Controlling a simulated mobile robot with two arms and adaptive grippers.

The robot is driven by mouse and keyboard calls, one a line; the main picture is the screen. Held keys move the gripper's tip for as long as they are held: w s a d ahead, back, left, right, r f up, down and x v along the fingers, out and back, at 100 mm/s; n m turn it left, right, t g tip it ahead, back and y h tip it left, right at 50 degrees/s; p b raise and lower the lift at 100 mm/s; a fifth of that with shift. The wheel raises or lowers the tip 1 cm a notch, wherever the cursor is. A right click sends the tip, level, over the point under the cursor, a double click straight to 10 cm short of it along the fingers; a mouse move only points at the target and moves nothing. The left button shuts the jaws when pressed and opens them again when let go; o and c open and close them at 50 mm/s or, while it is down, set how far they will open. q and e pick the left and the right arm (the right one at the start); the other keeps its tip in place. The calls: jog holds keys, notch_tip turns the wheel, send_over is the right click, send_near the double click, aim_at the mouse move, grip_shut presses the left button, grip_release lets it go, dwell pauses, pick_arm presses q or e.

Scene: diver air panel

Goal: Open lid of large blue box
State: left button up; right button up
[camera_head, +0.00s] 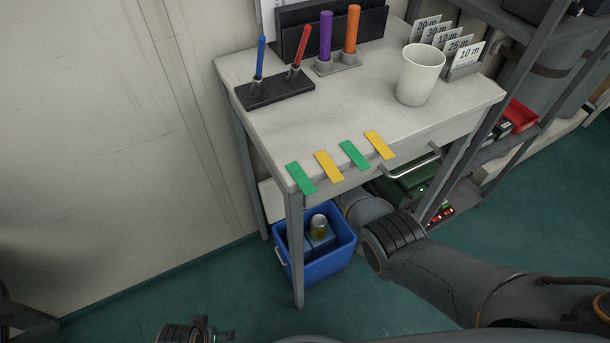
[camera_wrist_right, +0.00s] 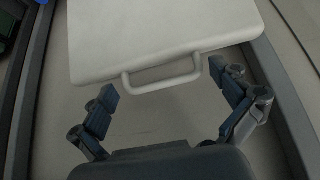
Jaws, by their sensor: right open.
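A blue box (camera_head: 337,258) stands on the floor under the left side of the table.
The white table (camera_head: 330,120) holds a cup (camera_head: 419,75), a pen stand (camera_head: 275,91), colored tags and number cards. Its drawer has a handle (camera_head: 412,165). A table leg (camera_head: 295,250) stands before the blue box.

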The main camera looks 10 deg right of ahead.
jog(key=shift+s+d+r, duration=0.15)
jog(key=shift+s+r, duration=0.15)
jog(key=shift+r, duration=0.15)
jog(key=s+d+r, duration=0.1)
jog(key=s+d, duration=0.1)
jog(key=s, duration=0.4)
jog(key=s+d+r, duration=0.2)
jog(key=s, duration=0.5)
jog(key=shift+s, duration=0.2)
jog(key=shift+d+r, duration=0.1)
